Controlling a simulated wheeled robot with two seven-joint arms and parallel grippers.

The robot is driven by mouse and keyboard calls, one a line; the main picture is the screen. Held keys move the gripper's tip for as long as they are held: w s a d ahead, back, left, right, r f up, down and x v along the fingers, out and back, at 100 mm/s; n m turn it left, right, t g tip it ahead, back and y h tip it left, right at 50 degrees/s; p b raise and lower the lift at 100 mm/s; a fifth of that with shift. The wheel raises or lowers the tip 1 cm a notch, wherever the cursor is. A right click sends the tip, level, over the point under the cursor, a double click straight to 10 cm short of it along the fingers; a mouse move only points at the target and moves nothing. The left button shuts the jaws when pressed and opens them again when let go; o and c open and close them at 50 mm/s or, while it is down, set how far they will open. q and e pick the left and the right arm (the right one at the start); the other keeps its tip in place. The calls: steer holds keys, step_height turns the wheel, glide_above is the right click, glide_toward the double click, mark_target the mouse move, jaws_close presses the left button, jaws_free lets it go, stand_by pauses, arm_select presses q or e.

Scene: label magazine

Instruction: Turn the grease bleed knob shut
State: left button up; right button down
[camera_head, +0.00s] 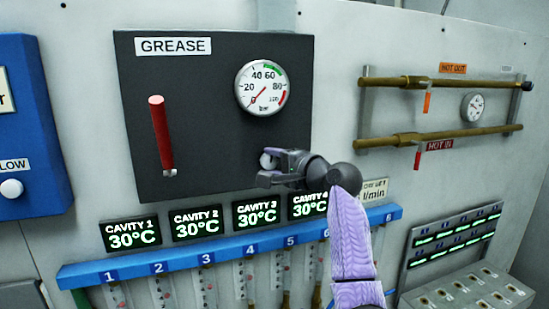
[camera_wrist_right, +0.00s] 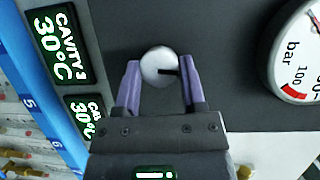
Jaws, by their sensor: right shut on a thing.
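The grease bleed knob is a small round whitish knob (camera_head: 266,160) low on the right of the dark GREASE panel (camera_head: 215,140). In the right wrist view the knob (camera_wrist_right: 152,66) shows a black pointer mark directed to the right. My right gripper (camera_head: 276,168) is at the knob, partly covering it in the head view. In the wrist view its two purple fingers (camera_wrist_right: 160,84) are on either side of the knob, shut on it. My left gripper is not in view.
A pressure gauge (camera_head: 262,88) is above the knob, its red needle at the low end. A red lever (camera_head: 161,134) is at the panel's left. Cavity displays (camera_head: 195,223) and a blue numbered rail (camera_head: 228,246) run below. Brass pipes (camera_head: 440,82) are at the right.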

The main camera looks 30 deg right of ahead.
steer(key=shift+n+g+p, duration=0.3)
steer(key=shift+n, duration=0.2)
stand_by(0.3)
steer(key=shift+c, duration=0.9)
jaws_free()
steer(key=shift+a, duration=0.1)
steer(key=s+d+r+b, duration=0.1)
steer(key=s+b, duration=0.3)
steer(key=s, duration=0.5)
steer(key=shift+s+d, duration=0.3)
steer(key=shift+s, duration=0.05)
steer(key=shift+r, duration=0.1)
